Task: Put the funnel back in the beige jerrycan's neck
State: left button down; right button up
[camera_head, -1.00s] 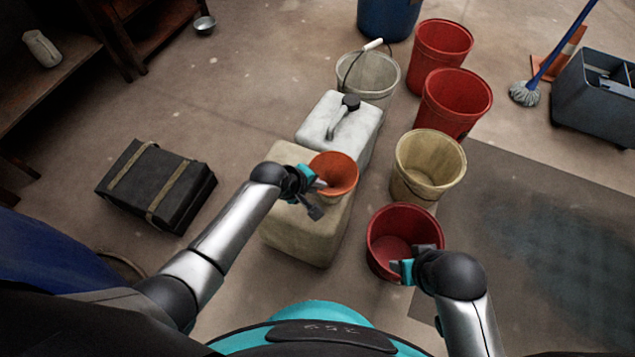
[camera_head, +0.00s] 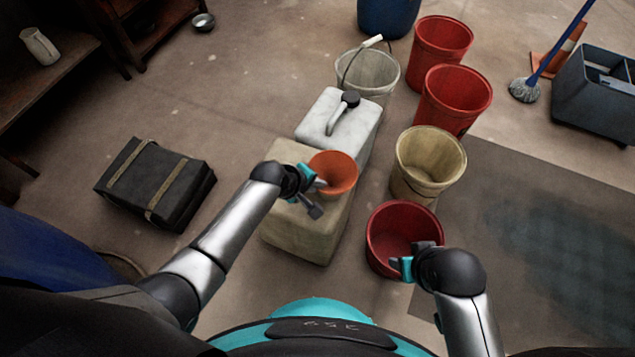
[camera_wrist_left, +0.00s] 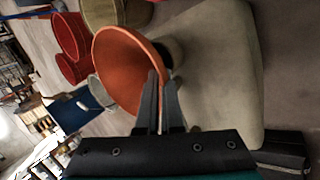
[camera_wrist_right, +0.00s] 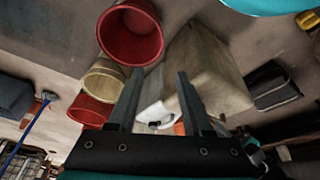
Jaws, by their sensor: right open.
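The orange funnel (camera_head: 335,172) is over the far right part of the beige jerrycan's (camera_head: 306,232) top. My left gripper (camera_head: 318,186) is shut on the funnel's rim; in the left wrist view the rim of the funnel (camera_wrist_left: 122,70) runs between the close fingers (camera_wrist_left: 160,95). A dark round neck (camera_wrist_left: 172,50) shows beside the funnel there. The spout's lower end is hidden, so I cannot tell whether it is in the neck. My right gripper (camera_wrist_right: 158,100) is open and empty, over the near red bucket in the head view.
A white jerrycan (camera_head: 328,118) stands just behind the beige one. A red bucket (camera_head: 383,230) and a cream bucket (camera_head: 430,158) stand to the right. A black strapped case (camera_head: 152,185) lies to the left with bare floor around it.

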pick_arm(q)
jog(key=c, duration=1)
grip_release()
pick_arm(e)
jog(key=shift+f, duration=0.1)
pick_arm(q)
jog(key=shift+s+a+r+p, duration=0.2)
jog(key=shift+r+p, duration=0.25)
jog(key=p+v, duration=0.9)
jog(key=v, duration=0.5)
pick_arm(e)
jog(key=s+d+f, duration=0.3)
jog(key=s+f, duration=0.3)
jog(key=f, duration=0.1)
jog(key=s+d+f+g+h, duration=0.1)
jog(key=s+d+f, duration=0.3)
jog(key=s+f, duration=0.2)
jog(key=shift+d+f, duration=0.25)
jog(key=shift+f, duration=0.95)
jog(key=shift+s, duration=0.1)
